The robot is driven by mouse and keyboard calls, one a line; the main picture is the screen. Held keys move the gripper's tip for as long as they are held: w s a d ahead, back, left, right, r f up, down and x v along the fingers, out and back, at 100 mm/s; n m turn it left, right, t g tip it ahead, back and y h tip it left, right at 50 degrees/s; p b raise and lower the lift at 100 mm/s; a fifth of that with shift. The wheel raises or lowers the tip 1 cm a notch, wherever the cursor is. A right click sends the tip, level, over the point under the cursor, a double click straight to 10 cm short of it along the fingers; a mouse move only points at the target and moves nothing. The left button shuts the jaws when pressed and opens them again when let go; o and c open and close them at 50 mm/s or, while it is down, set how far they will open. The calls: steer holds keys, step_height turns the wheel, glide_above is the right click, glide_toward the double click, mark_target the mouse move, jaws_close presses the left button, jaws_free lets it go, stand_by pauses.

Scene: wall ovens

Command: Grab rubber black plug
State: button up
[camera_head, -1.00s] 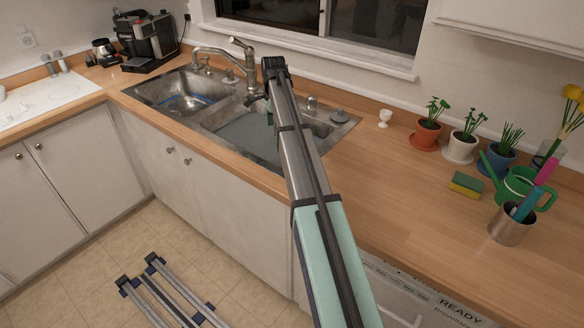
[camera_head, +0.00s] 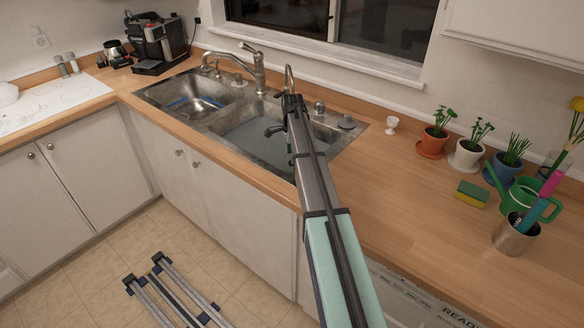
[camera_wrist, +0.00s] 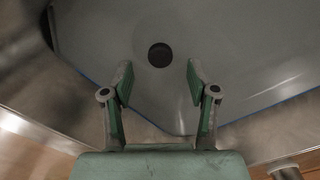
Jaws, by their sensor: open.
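My gripper (camera_wrist: 160,80) is open and empty, its two green-padded fingers spread apart over the grey right sink basin. A dark round shape (camera_wrist: 160,54) lies on the basin floor, just beyond and between the fingertips in the wrist view. I cannot tell whether it is the black plug or the drain opening. In the head view, my gripper (camera_head: 275,131) is over the right basin, partly hidden by my arm.
The metal faucet (camera_head: 255,70) stands behind the basins. Low basin walls and the sink rim (camera_head: 335,150) surround the gripper. Potted plants, a sponge (camera_head: 471,194), a green watering can (camera_head: 512,200) and a metal cup (camera_head: 515,236) stand on the right counter. The front counter is clear.

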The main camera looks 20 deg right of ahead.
mark_target(292, 166)
steer(key=shift+f+p, duration=1.1)
steer(key=shift+f, duration=1.55)
jaws_close()
